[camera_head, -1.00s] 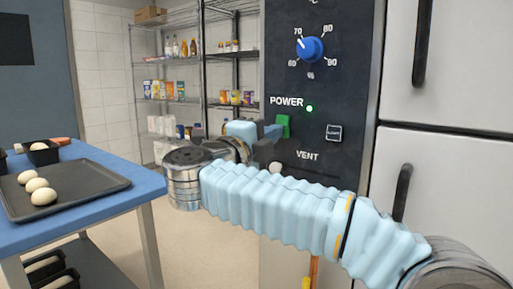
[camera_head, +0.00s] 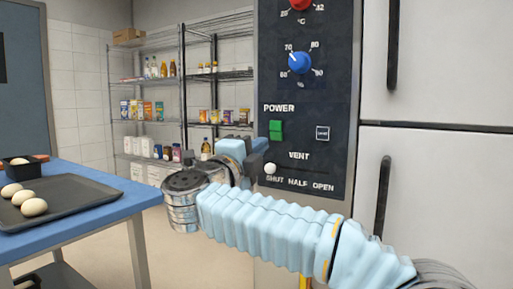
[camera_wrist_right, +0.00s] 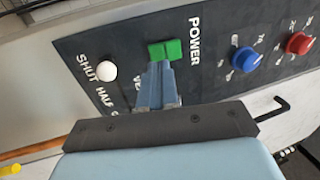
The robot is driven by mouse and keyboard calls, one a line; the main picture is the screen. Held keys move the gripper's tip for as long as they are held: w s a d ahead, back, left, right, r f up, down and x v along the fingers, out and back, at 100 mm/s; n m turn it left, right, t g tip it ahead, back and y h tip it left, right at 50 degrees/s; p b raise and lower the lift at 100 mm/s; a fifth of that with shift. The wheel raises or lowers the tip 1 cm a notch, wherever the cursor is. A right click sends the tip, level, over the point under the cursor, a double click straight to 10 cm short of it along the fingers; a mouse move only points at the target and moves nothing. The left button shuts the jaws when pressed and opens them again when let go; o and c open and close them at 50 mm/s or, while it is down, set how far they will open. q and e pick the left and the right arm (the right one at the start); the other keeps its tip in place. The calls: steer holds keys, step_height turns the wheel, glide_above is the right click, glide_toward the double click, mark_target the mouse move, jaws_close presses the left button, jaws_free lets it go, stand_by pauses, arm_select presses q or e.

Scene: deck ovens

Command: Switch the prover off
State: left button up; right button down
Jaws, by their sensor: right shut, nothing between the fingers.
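The prover's dark control panel (camera_head: 340,95) stands right of centre in the head view. Its green power switch (camera_head: 276,130) sits under the word POWER, and no lit lamp shows beside that word. The switch also shows in the wrist view (camera_wrist_right: 165,50), as two green halves. My right gripper (camera_head: 264,146) is shut and empty, its tips just below the switch. In the wrist view my shut fingertips (camera_wrist_right: 158,70) point at the switch's edge; I cannot tell whether they touch it. My left gripper is out of view.
A white vent knob (camera_head: 270,169) sits below the switch at SHUT. A blue dial (camera_head: 300,62) and a red dial (camera_head: 301,4) are above. A blue table (camera_head: 120,208) with a dark tray (camera_head: 85,200) of dough balls stands left. Shelves (camera_head: 218,75) stand behind.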

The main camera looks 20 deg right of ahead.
steer(key=b+v, duration=0.1)
steer(key=v, duration=0.8)
steer(key=shift+a+f, duration=0.15)
steer(key=shift+f, duration=0.3)
steer(key=w+a+f+n+t+y, duration=0.3)
steer(key=w+f+n+y, duration=0.2)
steer(key=w+f+n, duration=0.45)
steer(key=w+a+f+n+t+y, duration=0.2)
steer(key=w+f+n+t+y, duration=0.3)
steer(key=f, duration=0.7)
step_height(320, 180, down, 22)
steer(key=w+n+g+y, duration=0.1)
steer(key=n+g+y, duration=0.4)
steer(key=n+y, duration=0.15)
steer(key=s+f+n+g+y+p, duration=0.15)
steer(key=s+f+g, duration=0.3)
steer(key=f, duration=0.45)
steer(key=s+f+n+g+y, duration=0.1)
steer(key=s+f+n+g, duration=0.15)
steer(key=s+f, duration=0.55)
steer(key=s+d+f+g, duration=0.1)
steer(key=s+f+g, duration=0.3)
steer(key=s, duration=0.6)
steer(key=s+d+f+n+g+y, duration=0.1)
steer(key=s+f+g, duration=0.3)
steer(key=s+f, duration=0.4)
steer(key=shift+s+f+y, duration=0.3)
steer(key=shift+s, duration=0.8)
